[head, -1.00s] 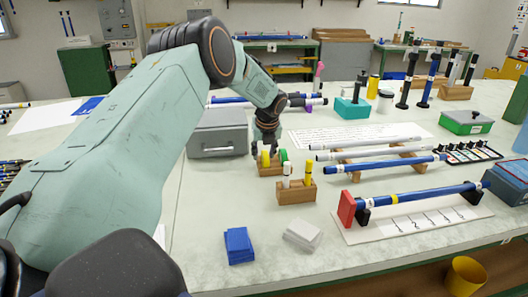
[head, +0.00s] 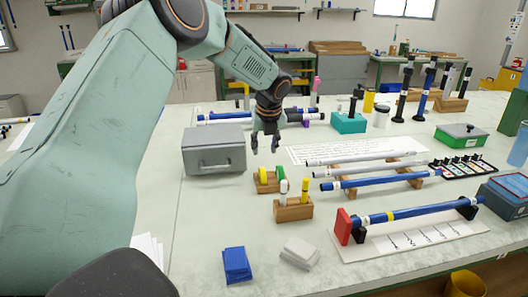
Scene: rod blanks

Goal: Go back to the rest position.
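My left gripper (head: 265,144) hangs above the table in the middle of the head view, its fingers pointing down and apart with nothing between them. It is above and behind a wooden block (head: 266,186) that holds a yellow and a green piece. A second wooden block (head: 293,211) with white and yellow upright markers stands just in front. Blue and white rods (head: 372,182) lie on wooden rests to the right. My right gripper is not in the view.
A grey box (head: 213,160) stands left of my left gripper. Blue cards (head: 237,264) and a white pad (head: 300,252) lie at the front. The left front table is fairly clear.

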